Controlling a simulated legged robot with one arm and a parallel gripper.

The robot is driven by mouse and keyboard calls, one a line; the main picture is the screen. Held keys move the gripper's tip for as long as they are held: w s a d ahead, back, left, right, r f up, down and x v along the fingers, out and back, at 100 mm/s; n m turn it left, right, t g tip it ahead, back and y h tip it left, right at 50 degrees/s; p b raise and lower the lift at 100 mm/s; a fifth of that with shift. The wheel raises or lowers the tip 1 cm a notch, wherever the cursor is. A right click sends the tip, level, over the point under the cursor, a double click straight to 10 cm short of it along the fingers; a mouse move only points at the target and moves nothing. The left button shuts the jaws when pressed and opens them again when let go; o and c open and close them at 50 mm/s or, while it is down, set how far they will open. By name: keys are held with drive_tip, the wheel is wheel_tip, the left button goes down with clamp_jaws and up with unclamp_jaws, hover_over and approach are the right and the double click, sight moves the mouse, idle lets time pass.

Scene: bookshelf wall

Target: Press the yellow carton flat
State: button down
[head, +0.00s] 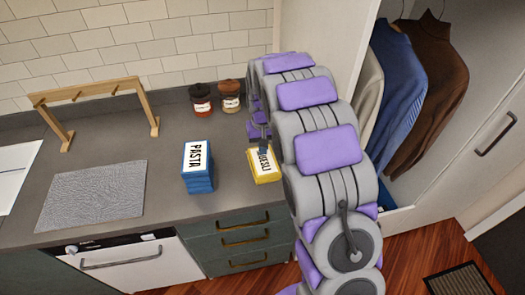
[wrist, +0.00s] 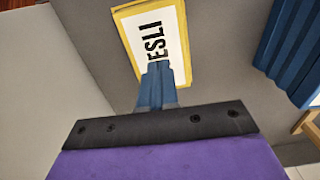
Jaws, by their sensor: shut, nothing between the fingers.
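The yellow carton (head: 267,178) with a white label reading "MUESLI" rests on the grey counter, label side up. It looks low, with only a thin yellow side showing. In the wrist view the carton (wrist: 123,30) is ahead of the fingers, which cover part of its label. My gripper (head: 263,146) is over the carton's far part in the head view. Its blue fingers (wrist: 158,72) are together with nothing between them. The fingertips overlap the carton in both views; I cannot tell whether they touch it.
A blue pasta box (head: 198,180) stands left of the carton. Two jars (head: 201,100) (head: 229,97) stand by the tiled wall. A wooden rack (head: 95,92) and a grey mat (head: 93,195) are farther left. An open wardrobe with clothes (head: 405,85) is at right.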

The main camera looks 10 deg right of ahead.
sight(263, 162)
wheel_tip(263, 162, up, 9)
drive_tip(key=p, duration=0.1)
drive_tip(key=shift+r, duration=0.15)
idle(0.3)
drive_tip(key=s+r, duration=0.4)
drive_tip(key=s, duration=0.6)
drive_tip(key=s+r, duration=0.3)
drive_tip(key=s, duration=0.8)
drive_tip(key=s+f+g, duration=0.1)
drive_tip(key=s, duration=1.9)
drive_tip(key=shift+f+g, duration=0.4)
